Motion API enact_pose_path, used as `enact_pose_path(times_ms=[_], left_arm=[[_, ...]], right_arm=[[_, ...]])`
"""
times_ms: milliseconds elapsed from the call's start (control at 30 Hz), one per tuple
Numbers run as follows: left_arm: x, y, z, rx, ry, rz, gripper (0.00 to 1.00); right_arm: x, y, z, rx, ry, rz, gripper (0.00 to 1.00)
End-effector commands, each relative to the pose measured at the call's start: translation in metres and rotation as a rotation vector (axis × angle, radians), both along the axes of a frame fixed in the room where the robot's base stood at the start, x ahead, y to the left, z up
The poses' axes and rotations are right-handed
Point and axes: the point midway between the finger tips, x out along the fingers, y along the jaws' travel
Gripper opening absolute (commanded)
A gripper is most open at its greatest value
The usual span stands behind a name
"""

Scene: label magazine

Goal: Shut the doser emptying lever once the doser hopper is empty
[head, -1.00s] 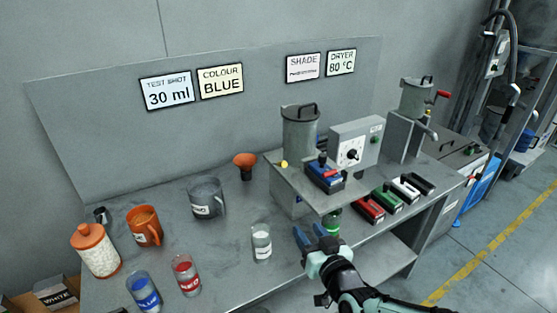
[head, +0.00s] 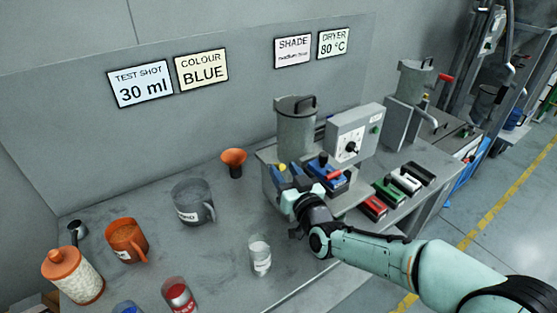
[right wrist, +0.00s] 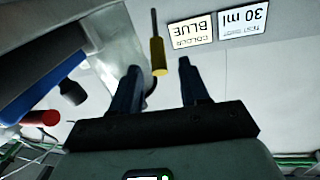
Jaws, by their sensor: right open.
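The doser is a grey lidded hopper (head: 296,128) on a raised stand, with a control box (head: 354,138) beside it. The lid hides whether the hopper is empty. A yellow-ended lever (head: 282,167) is at the stand's left side. In the right wrist view the yellow handle (right wrist: 158,50) lies between the lines of my fingers, near their tips. My right gripper (head: 289,174) is open at this lever, fingers to either side; contact cannot be told. A blue block (head: 331,176) with a black knob and red handle is right of the gripper. My left gripper is not in view.
A clear cup (head: 260,256), grey jug (head: 193,202), orange jug (head: 127,240), orange funnel (head: 233,160) and orange-capped bottle (head: 73,276) stand on the bench to the left. Red, green, white and black blocks lie right of the stand.

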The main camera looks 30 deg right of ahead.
Motion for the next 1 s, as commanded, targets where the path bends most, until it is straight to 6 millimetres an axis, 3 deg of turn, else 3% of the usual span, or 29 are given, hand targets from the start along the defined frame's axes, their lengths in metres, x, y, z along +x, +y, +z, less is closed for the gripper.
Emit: enact_pose_path(times_ms=[100, 233, 633, 667, 800, 1000], left_arm=[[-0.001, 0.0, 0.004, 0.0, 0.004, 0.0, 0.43], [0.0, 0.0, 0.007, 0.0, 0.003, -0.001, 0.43], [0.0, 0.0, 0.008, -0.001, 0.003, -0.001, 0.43], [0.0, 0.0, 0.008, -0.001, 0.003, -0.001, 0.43], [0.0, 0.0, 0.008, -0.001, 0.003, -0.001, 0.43], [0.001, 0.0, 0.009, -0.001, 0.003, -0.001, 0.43]], right_arm=[[0.022, -0.002, 0.001, -0.001, 0.0, 0.0, 0.45], [0.037, -0.004, 0.001, -0.001, 0.0, 0.0, 0.45], [0.045, -0.005, 0.0, -0.001, 0.0, 0.0, 0.45], [0.045, -0.005, 0.0, 0.0, 0.0, 0.0, 0.42], [0.045, -0.005, 0.0, 0.0, 0.0, 0.0, 0.0], [0.046, -0.005, 0.001, -0.001, 0.002, 0.0, 0.0]])
